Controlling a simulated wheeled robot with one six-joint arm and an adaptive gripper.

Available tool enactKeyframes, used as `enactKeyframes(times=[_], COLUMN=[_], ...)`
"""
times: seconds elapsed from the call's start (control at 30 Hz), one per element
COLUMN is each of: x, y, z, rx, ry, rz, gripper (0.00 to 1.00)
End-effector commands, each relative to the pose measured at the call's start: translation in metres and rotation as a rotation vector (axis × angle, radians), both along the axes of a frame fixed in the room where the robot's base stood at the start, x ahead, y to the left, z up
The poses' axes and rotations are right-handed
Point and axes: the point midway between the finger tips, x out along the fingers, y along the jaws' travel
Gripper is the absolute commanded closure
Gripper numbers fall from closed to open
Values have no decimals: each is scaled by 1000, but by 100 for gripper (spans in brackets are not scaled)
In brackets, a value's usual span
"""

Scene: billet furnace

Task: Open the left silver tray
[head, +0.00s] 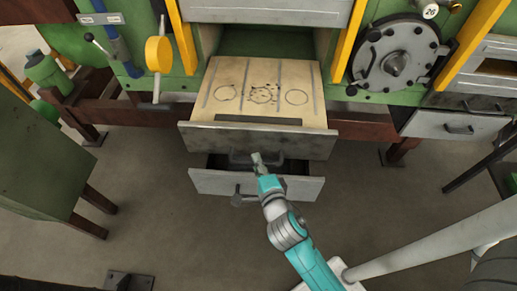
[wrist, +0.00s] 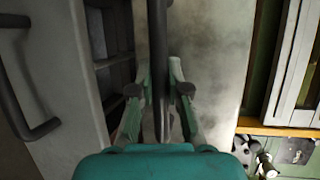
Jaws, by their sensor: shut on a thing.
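Two trays stand pulled out from the left part of the green furnace. The upper tray (head: 256,139) has a smudged grey metal front and a pale wooden top with round marks; its front also shows in the wrist view (wrist: 212,60). Below it, the lower silver tray (head: 285,186) is partly open, with its own handle at the left in the wrist view (wrist: 35,130). My gripper (head: 257,158) is in front of the upper tray. In the wrist view its fingers (wrist: 158,92) are closed around a dark bar handle (wrist: 157,40) on the upper tray's front.
A round metal hatch (head: 393,62) is on the furnace at right, with another silver drawer (head: 440,125) beyond it. A yellow lever (head: 158,54) and a green box (head: 45,165) are at left. The floor (head: 180,235) in front is mostly clear.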

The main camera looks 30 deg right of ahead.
Motion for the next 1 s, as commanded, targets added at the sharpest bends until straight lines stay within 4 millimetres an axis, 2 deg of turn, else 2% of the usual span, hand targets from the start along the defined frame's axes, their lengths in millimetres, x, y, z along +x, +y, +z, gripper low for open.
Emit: enactKeyframes(times=[0.2, 0.6, 0.63, 0.7, 1.0], x=[-10, -11, -11, -11, -11], y=[8, 9, 9, 9, 9], z=[-1, -1, -1, -1, 0], rx=[-1, 0, 0, 0, 0], ry=[1, 1, 1, 1, 0], rz=[1, 0, 0, 0, 0], gripper=[100, 100, 78, 60, 59])
